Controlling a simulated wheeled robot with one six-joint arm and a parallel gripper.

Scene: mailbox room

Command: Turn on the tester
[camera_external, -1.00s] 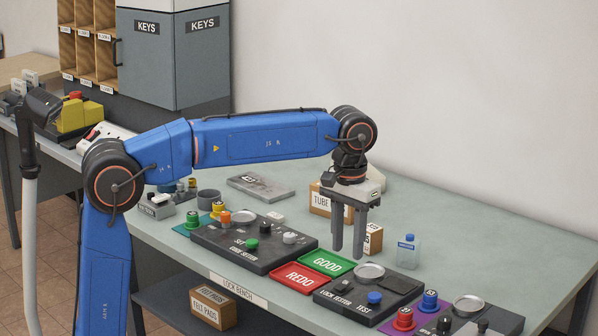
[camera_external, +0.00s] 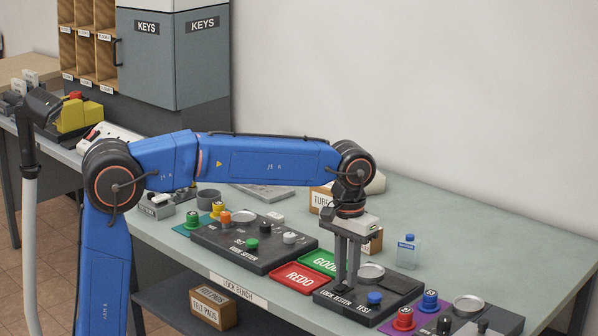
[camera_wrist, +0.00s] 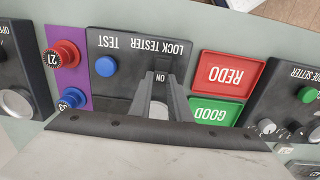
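The lock tester (camera_external: 330,299) is a dark box on the bench with a blue TEST button (camera_external: 374,298), a metal dish (camera_external: 370,272) and a dark pad. In the wrist view the tester (camera_wrist: 128,62) appears upside down, with the blue button (camera_wrist: 106,66) left of my fingers. My gripper (camera_external: 347,283) points down at the tester's small black switch, which my fingers largely hide. In the wrist view my fingertips (camera_wrist: 161,82) are at the ON marking (camera_wrist: 160,77), with a narrow gap between them. Whether they touch the switch is unclear.
The red REDO tray (camera_external: 297,277) and green GOOD tray (camera_external: 322,262) lie close left of the tester. The code setter (camera_external: 270,262) is farther left. Red (camera_external: 404,318) and blue lock cylinders stand to the right. A small bottle (camera_external: 407,252) and boxes are behind.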

